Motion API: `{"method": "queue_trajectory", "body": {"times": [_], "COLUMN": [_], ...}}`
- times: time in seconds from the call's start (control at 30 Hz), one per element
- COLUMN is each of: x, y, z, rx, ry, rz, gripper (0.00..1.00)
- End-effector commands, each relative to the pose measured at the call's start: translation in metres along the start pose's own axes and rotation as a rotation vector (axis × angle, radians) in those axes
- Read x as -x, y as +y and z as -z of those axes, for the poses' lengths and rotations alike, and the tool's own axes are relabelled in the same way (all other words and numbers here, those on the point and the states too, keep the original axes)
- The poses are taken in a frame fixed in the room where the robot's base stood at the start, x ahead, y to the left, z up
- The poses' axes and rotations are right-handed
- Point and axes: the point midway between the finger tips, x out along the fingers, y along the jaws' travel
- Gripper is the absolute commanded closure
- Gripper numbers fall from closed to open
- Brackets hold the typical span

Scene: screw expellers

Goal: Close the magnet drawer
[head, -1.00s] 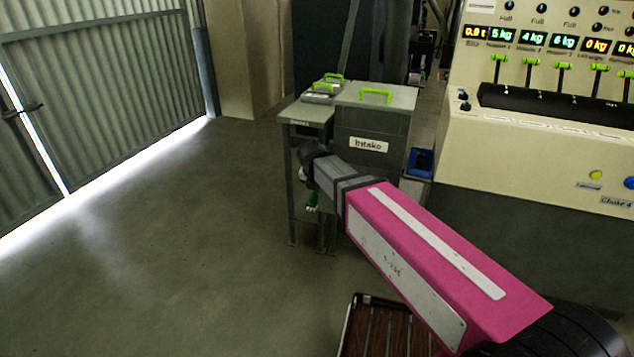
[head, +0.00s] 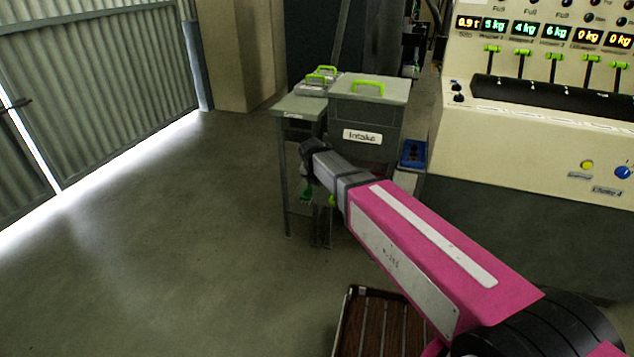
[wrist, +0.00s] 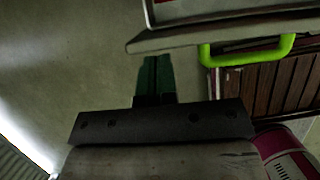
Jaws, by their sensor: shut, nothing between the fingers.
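In the wrist view my gripper (wrist: 157,62) is shut, its two dark green fingers together and empty. Just to its right is a grey panel (wrist: 190,38) with a bright green handle (wrist: 248,56), which looks like the magnet drawer's front. The fingertips are near the panel's left end; I cannot tell whether they touch it. In the head view my arm reaches down in front of the grey Intake cabinet (head: 365,117). My wrist hides most of the area below the Intake label, so how far the drawer stands out cannot be seen there.
A side table (head: 297,104) with green-handled lids adjoins the cabinet on the left. A blue box (head: 413,153) is at its right, beside the cream control console (head: 530,130). Open floor (head: 150,250) lies to the left, towards the corrugated door (head: 100,80).

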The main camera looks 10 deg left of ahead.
Motion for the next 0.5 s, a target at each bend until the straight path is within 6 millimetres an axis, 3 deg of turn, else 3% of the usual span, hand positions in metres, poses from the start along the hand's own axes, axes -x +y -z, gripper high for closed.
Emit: {"method": "queue_trajectory", "body": {"times": [0.17,0.5], "x": [-0.006,-0.042], "y": [0.002,0.003], "z": [-0.014,-0.100], "rx": [-0.001,-0.002], "ry": [0.000,0.000], "rz": [0.000,0.001], "gripper": [1.00,1.00]}}
